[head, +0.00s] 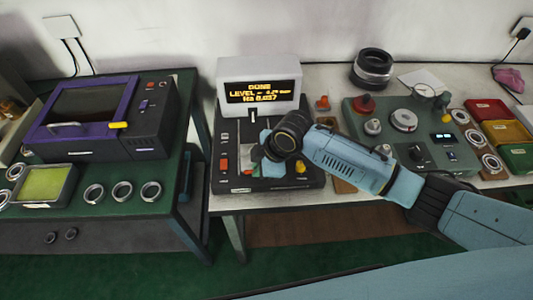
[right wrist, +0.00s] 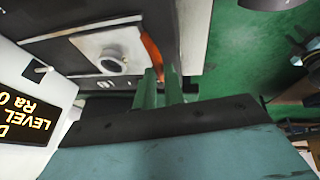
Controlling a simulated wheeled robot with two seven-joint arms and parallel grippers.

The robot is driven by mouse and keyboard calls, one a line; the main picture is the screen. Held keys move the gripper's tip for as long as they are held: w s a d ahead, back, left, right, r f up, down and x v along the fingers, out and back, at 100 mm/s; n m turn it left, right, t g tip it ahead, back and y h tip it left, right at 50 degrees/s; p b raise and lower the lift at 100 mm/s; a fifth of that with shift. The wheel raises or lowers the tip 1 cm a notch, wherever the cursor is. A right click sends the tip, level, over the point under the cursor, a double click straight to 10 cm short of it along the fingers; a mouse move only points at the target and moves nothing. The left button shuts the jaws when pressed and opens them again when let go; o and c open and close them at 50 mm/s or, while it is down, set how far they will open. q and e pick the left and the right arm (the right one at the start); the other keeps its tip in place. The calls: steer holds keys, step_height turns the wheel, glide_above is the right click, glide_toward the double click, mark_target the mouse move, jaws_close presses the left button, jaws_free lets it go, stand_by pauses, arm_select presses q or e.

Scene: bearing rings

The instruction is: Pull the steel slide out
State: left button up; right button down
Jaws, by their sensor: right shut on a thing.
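The black measuring device (head: 232,184) stands on the pale bench, below a lit display (head: 262,92) that reads DONE, LEVEL and an Ra value. In the right wrist view, the steel slide (right wrist: 88,44) is a pale plate with a metal ring (right wrist: 113,58) on it and an orange handle (right wrist: 152,52) at its edge. My right gripper (right wrist: 160,84) has its green fingers shut on the orange handle. In the head view, my right wrist covers most of the slide and the fingertips. My left gripper is not in view.
A green control panel (head: 352,128) with knobs stands to the right, beside red, yellow and green trays (head: 503,132). A purple-framed machine (head: 128,95) and several rings (head: 94,193) are on the left bench. Floor shows in front of the device.

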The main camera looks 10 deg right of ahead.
steer(key=shift+s+f, duration=0.1)
steer(key=shift+s, duration=0.1)
steer(key=c, duration=1.5)
jaws_free()
steer(key=shift+s, duration=0.15)
steer(key=shift+r, duration=0.3)
steer(key=p+v, duration=0.1)
steer(key=v, duration=1.2)
